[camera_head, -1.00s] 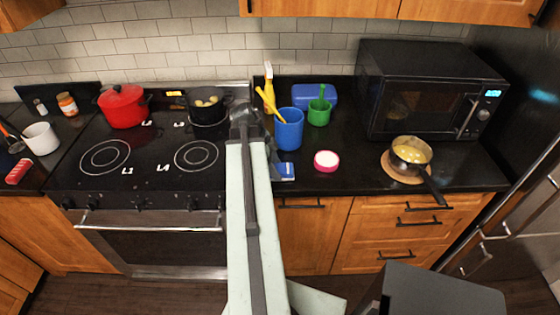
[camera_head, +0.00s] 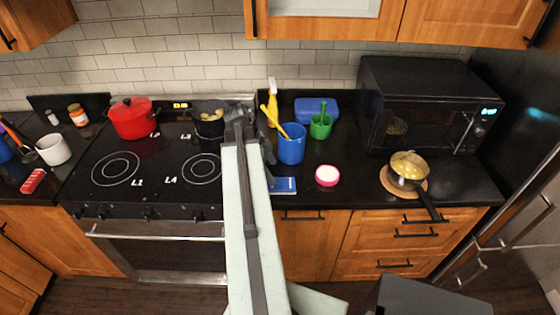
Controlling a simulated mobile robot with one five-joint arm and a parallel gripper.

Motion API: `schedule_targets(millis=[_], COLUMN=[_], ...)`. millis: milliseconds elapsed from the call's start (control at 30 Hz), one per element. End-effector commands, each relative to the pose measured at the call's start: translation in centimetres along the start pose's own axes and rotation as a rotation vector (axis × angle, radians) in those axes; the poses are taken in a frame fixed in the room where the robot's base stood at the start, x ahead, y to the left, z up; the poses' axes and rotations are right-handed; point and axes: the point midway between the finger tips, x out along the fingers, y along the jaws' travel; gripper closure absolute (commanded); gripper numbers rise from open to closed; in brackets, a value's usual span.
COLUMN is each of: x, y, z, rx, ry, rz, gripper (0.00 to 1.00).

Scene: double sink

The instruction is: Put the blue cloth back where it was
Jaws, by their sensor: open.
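A small flat blue item with a white patch (camera_head: 283,185) lies on the counter near its front edge, just right of my arm. It may be the blue cloth, but I cannot tell cloth from a packet at this size. My gripper (camera_head: 239,108) is open above the back right part of the stove, beside the black pot (camera_head: 210,128). It is apart from the flat blue item, which lies nearer the front. My forearm hides part of the stove's right edge and the counter beside it.
A pink-rimmed white dish (camera_head: 327,176) and a pan (camera_head: 408,172) sit farther right, before the microwave (camera_head: 425,108). A red pot (camera_head: 131,119) stands left.

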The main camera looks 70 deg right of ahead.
Motion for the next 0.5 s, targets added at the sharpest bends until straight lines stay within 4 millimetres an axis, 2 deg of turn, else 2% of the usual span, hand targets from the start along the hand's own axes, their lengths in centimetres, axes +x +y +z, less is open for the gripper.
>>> schedule_targets(millis=[33,167,267,500], x=[-2.4,-4.5,-5.0,-4.7], y=[-0.1,-0.1,-0.1,0.0], z=[-0.5,-0.3,-0.1,0.0], rx=[-0.001,-0.001,0.000,0.001], ry=[0.000,0.000,0.000,0.000], rz=[0.000,-0.001,-0.001,0.000], gripper=[0.19,0.19,0.19,0.19])
